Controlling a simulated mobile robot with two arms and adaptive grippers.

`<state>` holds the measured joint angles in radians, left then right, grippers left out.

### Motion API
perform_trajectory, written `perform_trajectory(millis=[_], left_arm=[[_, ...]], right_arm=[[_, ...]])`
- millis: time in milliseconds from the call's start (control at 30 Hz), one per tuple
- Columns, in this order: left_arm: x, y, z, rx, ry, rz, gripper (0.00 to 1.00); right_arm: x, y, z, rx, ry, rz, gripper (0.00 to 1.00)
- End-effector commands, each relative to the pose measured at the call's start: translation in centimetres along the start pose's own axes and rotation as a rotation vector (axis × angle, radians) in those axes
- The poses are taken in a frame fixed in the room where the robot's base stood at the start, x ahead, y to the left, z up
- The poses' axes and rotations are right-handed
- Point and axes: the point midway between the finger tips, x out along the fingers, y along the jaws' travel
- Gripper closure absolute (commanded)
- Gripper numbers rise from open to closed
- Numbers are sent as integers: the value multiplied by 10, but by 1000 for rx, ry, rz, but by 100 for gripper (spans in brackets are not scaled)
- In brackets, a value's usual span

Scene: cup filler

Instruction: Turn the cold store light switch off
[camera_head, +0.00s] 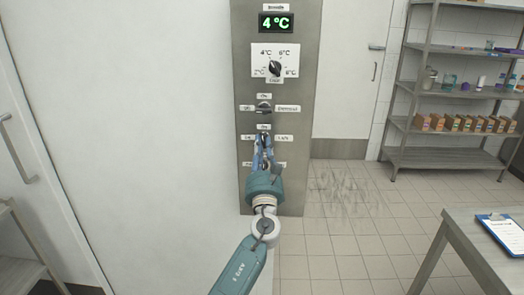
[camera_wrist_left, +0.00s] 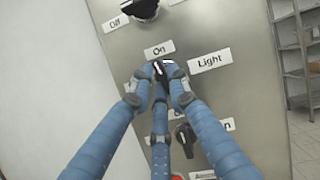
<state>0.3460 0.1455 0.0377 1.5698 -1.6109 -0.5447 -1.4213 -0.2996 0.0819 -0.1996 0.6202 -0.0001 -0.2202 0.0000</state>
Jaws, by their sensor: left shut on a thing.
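The light switch (camera_wrist_left: 160,69) is a small dark knob on a grey metal control panel (camera_head: 290,194), between an "On" label above and a "Light" label (camera_wrist_left: 210,60) to its right. Its pointer seems to face roughly towards "On" in the left wrist view, but the fingers cover part of it. My left gripper (camera_wrist_left: 160,80) is shut on this knob, with blue fingers on both sides of it. In the head view my left gripper (camera_head: 263,148) reaches up to the panel and hides most of the switch. My right gripper is not in view.
Another black knob (camera_head: 264,107) sits just above the switch, and a lower one (camera_wrist_left: 185,133) just below. A temperature dial (camera_head: 275,69) and a "4°C" display (camera_head: 276,22) are higher up. A table (camera_head: 462,238) stands at right; metal shelves (camera_head: 440,157) stand behind.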

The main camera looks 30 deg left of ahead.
Motion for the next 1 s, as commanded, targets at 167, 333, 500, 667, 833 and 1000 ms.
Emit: perform_trajectory(millis=[167,333,500,667,833,1000], left_arm=[[-2,-1,-5,-151,0,61,100],[-2,-2,-5,-301,0,123,100],[-2,-3,-5,-450,0,185,100],[-2,-4,-5,-591,2,244,100],[-2,-5,-4,-740,2,307,100],[-2,-7,-4,-888,3,367,100]], right_arm=[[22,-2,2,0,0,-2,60],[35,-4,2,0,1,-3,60],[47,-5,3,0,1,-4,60],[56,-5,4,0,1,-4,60],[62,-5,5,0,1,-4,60],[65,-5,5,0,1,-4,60]])
